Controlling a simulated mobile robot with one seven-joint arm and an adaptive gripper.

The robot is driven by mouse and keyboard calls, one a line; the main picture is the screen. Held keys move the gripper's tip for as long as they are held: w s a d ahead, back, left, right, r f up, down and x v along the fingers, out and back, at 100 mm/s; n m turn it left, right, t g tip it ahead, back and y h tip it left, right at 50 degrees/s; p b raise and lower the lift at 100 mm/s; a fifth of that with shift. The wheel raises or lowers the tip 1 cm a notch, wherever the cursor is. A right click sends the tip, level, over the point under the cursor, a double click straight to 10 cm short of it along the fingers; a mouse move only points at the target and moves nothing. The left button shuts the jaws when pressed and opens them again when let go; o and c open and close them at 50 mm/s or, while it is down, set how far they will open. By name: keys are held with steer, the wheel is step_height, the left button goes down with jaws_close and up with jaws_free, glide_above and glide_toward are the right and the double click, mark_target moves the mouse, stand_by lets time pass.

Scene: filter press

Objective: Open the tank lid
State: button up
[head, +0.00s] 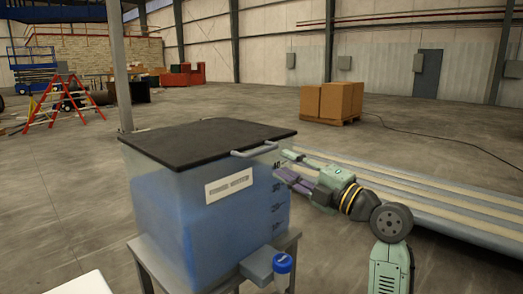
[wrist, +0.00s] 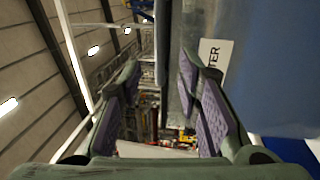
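The tank (head: 220,215) is a translucent box of blue liquid on a grey stand, with a white label on its front. Its flat black lid (head: 205,140) lies shut on top. A light grey handle (head: 256,150) sticks out at the lid's front right edge. My gripper (head: 287,165) is just right of the handle, fingers pointing left, open and apparently empty. In the wrist view my gripper's purple-padded fingers (wrist: 160,100) are spread. The tank wall (wrist: 265,70) fills the right side there, beside the right finger. I cannot clearly make out the handle there.
A blue-capped fitting (head: 282,265) juts from the tank's lower front. A long striped platform (head: 420,190) lies behind my arm. Boxes on a pallet (head: 332,100) and a red ladder (head: 62,100) stand far back. A post (head: 120,70) rises behind the tank.

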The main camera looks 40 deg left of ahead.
mark_target(262, 151)
steer(key=p+x, duration=0.2)
steer(key=x, duration=0.5)
steer(key=shift+a+r, duration=0.15)
steer(key=shift+a, duration=0.2)
steer(key=shift+w+a, duration=0.1)
steer(key=shift+a, duration=0.55)
steer(key=shift+c, duration=0.2)
jaws_close()
